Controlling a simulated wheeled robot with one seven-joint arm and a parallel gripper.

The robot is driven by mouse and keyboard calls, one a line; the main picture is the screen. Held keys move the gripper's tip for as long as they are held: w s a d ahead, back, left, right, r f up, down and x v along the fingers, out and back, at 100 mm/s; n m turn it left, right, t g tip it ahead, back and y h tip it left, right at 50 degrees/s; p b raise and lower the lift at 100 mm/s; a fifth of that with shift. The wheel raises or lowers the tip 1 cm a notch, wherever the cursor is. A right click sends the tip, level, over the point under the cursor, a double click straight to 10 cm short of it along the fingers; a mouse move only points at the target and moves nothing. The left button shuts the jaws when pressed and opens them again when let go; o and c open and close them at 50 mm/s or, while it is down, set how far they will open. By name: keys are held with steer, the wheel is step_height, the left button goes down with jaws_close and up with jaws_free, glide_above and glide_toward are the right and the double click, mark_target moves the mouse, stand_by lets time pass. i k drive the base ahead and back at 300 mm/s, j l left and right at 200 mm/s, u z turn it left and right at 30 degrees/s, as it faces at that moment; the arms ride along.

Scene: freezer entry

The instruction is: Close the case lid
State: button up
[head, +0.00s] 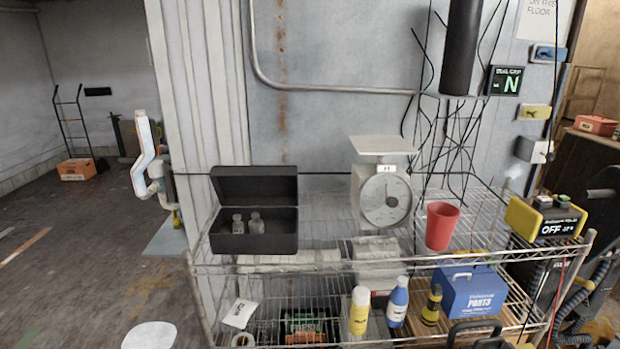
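A black case (226,243) stands on the left part of the wire rack's upper shelf. Its lid (254,186) is open and stands up at the back, with its dark inside facing me. Two small clear bottles (256,223) show in the case, on its left and middle side. The case front and its right wall are unobstructed. My gripper is not seen in the head view.
On the wire rack's upper shelf (320,235), a dial scale (384,199), a red cup (441,227) and a yellow-black device (545,219) stand right of the case. The lower shelf holds bottles and a blue parts box (470,295). Open floor (80,260) lies left.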

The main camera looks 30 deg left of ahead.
mark_target(262, 185)
steer(key=i+j+z, duration=0.1)
steer(key=j, duration=0.7)
steer(key=i+j+z, duration=0.1)
steer(key=j, duration=0.75)
steer(key=i+j+z, duration=0.1)
steer(key=j, duration=0.75)
steer(key=i, duration=0.05)
